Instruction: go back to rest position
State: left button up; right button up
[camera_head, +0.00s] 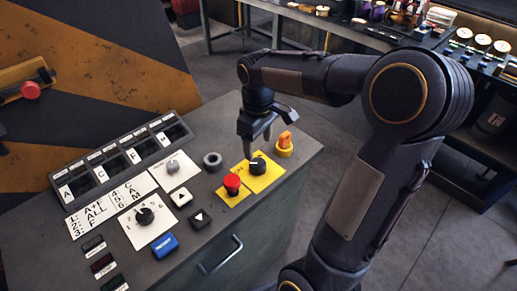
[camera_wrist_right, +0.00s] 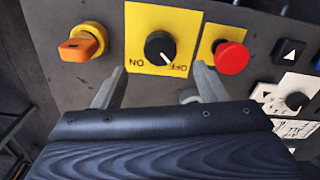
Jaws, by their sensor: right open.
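My right gripper (camera_head: 256,143) hangs over the right part of a grey control panel (camera_head: 75,263), beside a black rotary knob (camera_head: 257,166) on a yellow ON/OFF plate. In the right wrist view the gripper's two fingers (camera_wrist_right: 158,86) are apart with nothing between them, and the black knob (camera_wrist_right: 158,45) lies just beyond them. The knob's white mark points toward the OFF side. A red mushroom button (camera_head: 232,184) is left of the knob, and an orange switch (camera_head: 285,141) is to its right. My left gripper is not in these views.
The panel also carries a numbered dial (camera_head: 145,216), a blue button (camera_head: 164,245), arrow buttons and a lettered display row (camera_head: 118,157). A striped board (camera_head: 100,55) stands behind it. A bench (camera_head: 340,28) with bottles is at the back. Open floor (camera_head: 455,235) lies right.

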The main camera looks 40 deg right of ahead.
jog(key=shift+s+a+r, duration=0.1)
jog(key=shift+r, duration=0.05)
dwell(0.4)
jog(key=s+a+m+t+y, duration=0.3)
jog(key=s+a+m+t, duration=0.2)
jog(key=s+a, duration=0.8)
jog(key=s, duration=0.2)
jog(key=shift+s+r+t+y, duration=0.25)
jog(key=shift+s+t+y, duration=0.05)
jog(key=shift+s+y, duration=0.1)
